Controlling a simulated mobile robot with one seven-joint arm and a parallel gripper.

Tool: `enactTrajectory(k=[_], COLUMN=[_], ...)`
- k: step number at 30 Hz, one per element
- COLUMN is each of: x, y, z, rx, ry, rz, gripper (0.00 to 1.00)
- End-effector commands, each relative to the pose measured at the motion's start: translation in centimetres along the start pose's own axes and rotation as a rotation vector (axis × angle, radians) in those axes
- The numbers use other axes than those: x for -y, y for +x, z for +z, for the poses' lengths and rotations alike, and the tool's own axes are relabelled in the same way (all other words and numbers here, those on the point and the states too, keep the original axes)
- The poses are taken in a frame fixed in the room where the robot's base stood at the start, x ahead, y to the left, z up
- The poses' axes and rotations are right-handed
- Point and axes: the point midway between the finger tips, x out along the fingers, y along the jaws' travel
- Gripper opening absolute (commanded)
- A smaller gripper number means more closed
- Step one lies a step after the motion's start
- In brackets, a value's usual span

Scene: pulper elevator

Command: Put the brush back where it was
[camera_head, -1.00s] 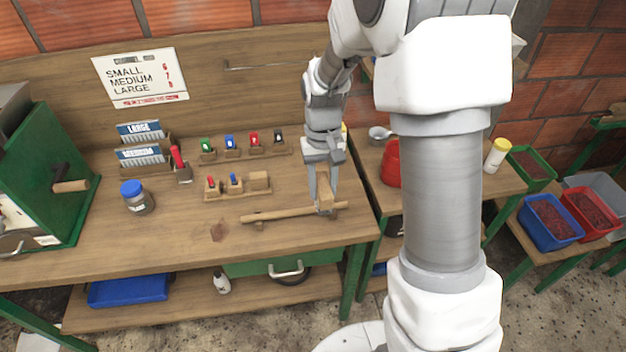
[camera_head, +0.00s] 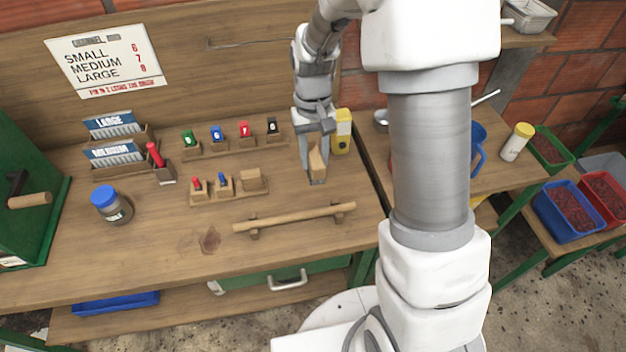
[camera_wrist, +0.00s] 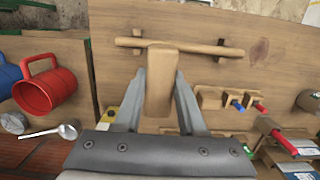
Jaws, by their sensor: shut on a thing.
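The brush (camera_head: 317,162), a pale wooden block, is held between the fingers of my gripper (camera_head: 314,163) over the right part of the workbench. In the wrist view its wooden body (camera_wrist: 161,82) stands between the two fingers, and my gripper (camera_wrist: 160,95) is shut on it. Its lower end is small and partly hidden, so I cannot tell whether it touches the bench. A wooden rail (camera_head: 295,218) on two small feet lies nearer the bench's front edge, apart from the brush in the head view.
A yellow object (camera_head: 342,130) stands close behind my gripper. Wooden holders with coloured pieces (camera_head: 222,188) are to its left, and a jar with a blue lid (camera_head: 110,205) stands farther left. A red mug (camera_wrist: 47,88) shows in the wrist view. The bench around the rail is clear.

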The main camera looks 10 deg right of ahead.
Motion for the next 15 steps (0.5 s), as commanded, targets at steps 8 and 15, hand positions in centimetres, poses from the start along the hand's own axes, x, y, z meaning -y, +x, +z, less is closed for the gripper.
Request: enactTrajectory(k=[8,15], x=[0.0,-0.2], y=[5.2,6.0], z=[-0.7,-1.7], rx=[-0.002,-0.001], ry=[0.000,0.001], rz=[0.000,0.000], gripper=[0.00,0.00])
